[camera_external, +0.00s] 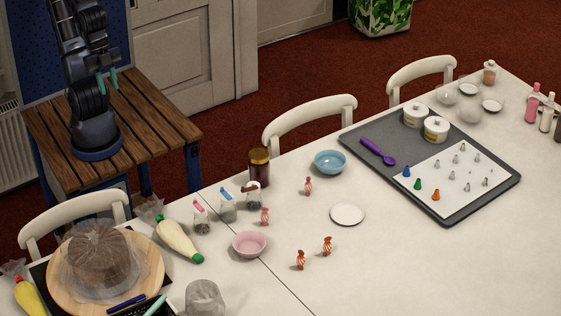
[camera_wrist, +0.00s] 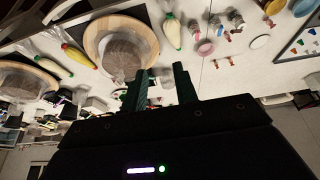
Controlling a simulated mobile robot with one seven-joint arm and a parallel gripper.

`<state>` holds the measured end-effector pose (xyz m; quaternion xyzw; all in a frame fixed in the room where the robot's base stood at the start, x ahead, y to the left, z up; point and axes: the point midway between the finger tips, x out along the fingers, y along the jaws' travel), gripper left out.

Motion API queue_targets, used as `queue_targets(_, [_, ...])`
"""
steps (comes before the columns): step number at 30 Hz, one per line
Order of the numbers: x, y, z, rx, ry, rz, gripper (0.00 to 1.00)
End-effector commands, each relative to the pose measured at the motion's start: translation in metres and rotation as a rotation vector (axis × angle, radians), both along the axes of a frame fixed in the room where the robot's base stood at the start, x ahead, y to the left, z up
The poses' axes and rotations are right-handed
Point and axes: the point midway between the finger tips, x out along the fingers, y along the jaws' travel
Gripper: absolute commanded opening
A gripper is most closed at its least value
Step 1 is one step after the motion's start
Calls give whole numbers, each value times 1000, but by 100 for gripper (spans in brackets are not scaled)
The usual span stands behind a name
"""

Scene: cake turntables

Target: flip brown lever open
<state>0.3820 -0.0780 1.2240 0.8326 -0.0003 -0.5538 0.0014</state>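Three small clear jars with coloured tops stand in a row on the white table. The one at the right end has a brown lever (camera_external: 250,188) on top. It looks flat across the jar's mouth, but is too small to tell whether it is open or shut. My gripper (camera_external: 108,79) is open and empty, raised above the wooden side table, well away from the jars. In the wrist view its two dark fingers (camera_wrist: 160,70) are apart, and the jars (camera_wrist: 214,23) are small near the top.
A pink bowl (camera_external: 250,244), a piping bag (camera_external: 178,239) and a taller brown jar (camera_external: 259,168) stand close to the jars. A covered cake (camera_external: 103,256) is at the left. White chairs (camera_external: 310,122) line the table's far edge.

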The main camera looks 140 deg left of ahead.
Motion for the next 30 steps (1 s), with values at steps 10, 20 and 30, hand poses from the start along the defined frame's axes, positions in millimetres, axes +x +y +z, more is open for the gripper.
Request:
queue_targets(10, [64,28,-4,-23,73,40,32])
queue_targets(20, [134,74,-26,-45,147,89,32])
queue_targets(30, [197,135,-70,-60,222,146,32])
